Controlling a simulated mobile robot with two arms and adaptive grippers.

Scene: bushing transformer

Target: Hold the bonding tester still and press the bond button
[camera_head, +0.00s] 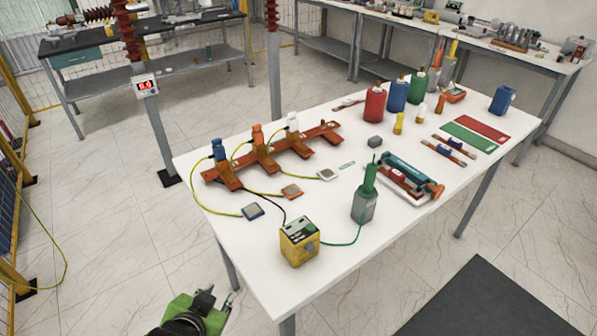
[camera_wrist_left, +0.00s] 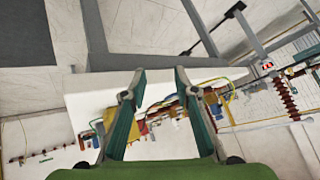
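The bonding tester (camera_head: 299,243) is a small yellow box with a dark top panel, standing near the front left edge of the white table. A round grey part shows on its front; I cannot tell whether this is the bond button. A green cable joins the tester to a green probe (camera_head: 370,180) in a grey holder. My left gripper (camera_head: 231,297) is low at the bottom of the head view, left of the tester and apart from it, beyond the table edge. In the left wrist view its two fingers (camera_wrist_left: 157,85) are spread with nothing between them. My right gripper is not in view.
The white table (camera_head: 340,262) holds a brown rail (camera_head: 270,157) with coloured clamps and yellow wires behind the tester. Red (camera_head: 374,104), blue and green bottles stand farther back. A tray (camera_head: 405,180) lies right of the probe.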

